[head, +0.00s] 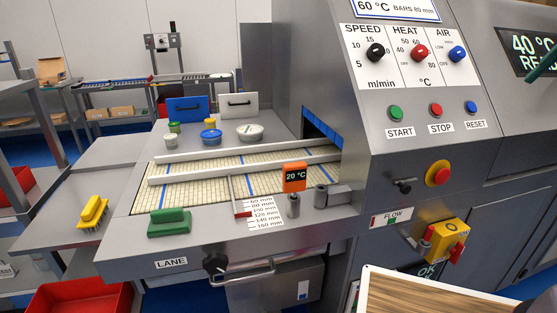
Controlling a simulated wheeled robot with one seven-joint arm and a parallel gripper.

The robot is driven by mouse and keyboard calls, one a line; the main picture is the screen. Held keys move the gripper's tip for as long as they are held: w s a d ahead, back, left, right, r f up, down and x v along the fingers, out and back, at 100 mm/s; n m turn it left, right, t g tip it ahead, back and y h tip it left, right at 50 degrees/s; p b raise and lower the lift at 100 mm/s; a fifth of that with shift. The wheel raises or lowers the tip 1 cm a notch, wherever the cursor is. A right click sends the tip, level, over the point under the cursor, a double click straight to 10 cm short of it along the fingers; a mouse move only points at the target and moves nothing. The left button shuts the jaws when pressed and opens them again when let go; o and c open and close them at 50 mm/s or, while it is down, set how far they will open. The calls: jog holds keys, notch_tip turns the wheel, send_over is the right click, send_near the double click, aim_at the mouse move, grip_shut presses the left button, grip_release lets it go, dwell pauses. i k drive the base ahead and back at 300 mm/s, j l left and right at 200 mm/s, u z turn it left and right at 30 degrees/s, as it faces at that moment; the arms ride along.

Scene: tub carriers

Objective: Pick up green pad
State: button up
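The green pad (169,222) is a block with a raised grip on top. It lies on the grey front ledge of the machine, left of the lane scale, just in front of the conveyor belt (140,202). Nothing covers it. My gripper is not in this head view, so I cannot see where it is or whether it is open.
A yellow brush (93,212) lies on the grey side table at left. An orange 20 °C display (294,177) stands right of the pad. Tubs (249,132) sit behind the belt. A black knob (214,263) sticks out below the ledge. A red bin (80,299) is below left.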

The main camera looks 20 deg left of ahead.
aim_at(172, 221)
jog(key=u, duration=2.1)
jog(key=z, duration=2.6)
jog(key=u, duration=2.5)
jog(key=l, duration=0.15)
